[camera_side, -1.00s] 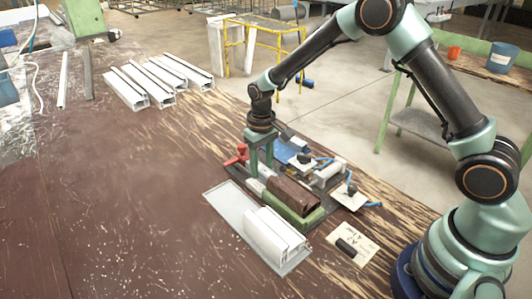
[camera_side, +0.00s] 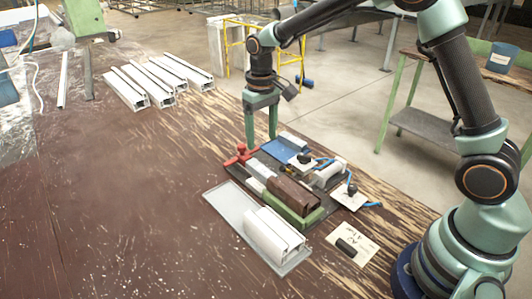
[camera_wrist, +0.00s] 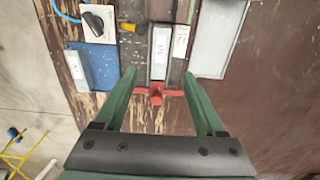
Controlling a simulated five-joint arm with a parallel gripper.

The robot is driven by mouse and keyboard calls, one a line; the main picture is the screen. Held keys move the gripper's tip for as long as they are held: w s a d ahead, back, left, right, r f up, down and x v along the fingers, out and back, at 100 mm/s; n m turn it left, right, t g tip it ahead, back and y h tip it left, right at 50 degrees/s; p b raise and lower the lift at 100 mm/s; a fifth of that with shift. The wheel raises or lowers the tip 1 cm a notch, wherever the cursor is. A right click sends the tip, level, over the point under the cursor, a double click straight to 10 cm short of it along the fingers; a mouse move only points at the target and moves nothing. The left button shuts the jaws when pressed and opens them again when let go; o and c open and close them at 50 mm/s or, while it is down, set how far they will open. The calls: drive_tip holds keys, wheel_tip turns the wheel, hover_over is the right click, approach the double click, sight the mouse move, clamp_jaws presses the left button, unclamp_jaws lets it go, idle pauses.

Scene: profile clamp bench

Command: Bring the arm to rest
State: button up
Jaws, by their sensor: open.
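My gripper (camera_side: 260,138) is raised above the far end of the clamp fixture, pointing down, with its two green fingers apart and nothing between them. In the wrist view the open fingers (camera_wrist: 158,75) frame the red handle (camera_wrist: 155,93) below. The red handle (camera_side: 241,155) sits at the fixture's far left end. The fixture holds a brown block (camera_side: 295,191) beside a green jaw (camera_side: 292,214), with a light grey piece (camera_side: 262,169) in line behind the brown block. The fingers look clear of the fixture.
White profiles (camera_side: 272,232) lie on a grey tray (camera_side: 228,202) at the front. Several more white profiles (camera_side: 150,80) lie at the back. A blue block (camera_side: 283,148) and a clamp with blue hoses (camera_side: 328,174) stand on the right. A card with a black item (camera_side: 347,246) lies near my base.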

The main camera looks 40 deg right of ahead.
drive_tip(key=s+d+r+t, duration=0.3)
drive_tip(key=s+r, duration=0.5)
drive_tip(key=r, duration=0.3)
drive_tip(key=s+d+r+t, duration=0.1)
drive_tip(key=s+t, duration=0.1)
drive_tip(key=s, duration=0.8)
drive_tip(key=shift+s+d+r+t, duration=0.2)
drive_tip(key=shift+d+t, duration=0.1)
drive_tip(key=shift+d, duration=0.1)
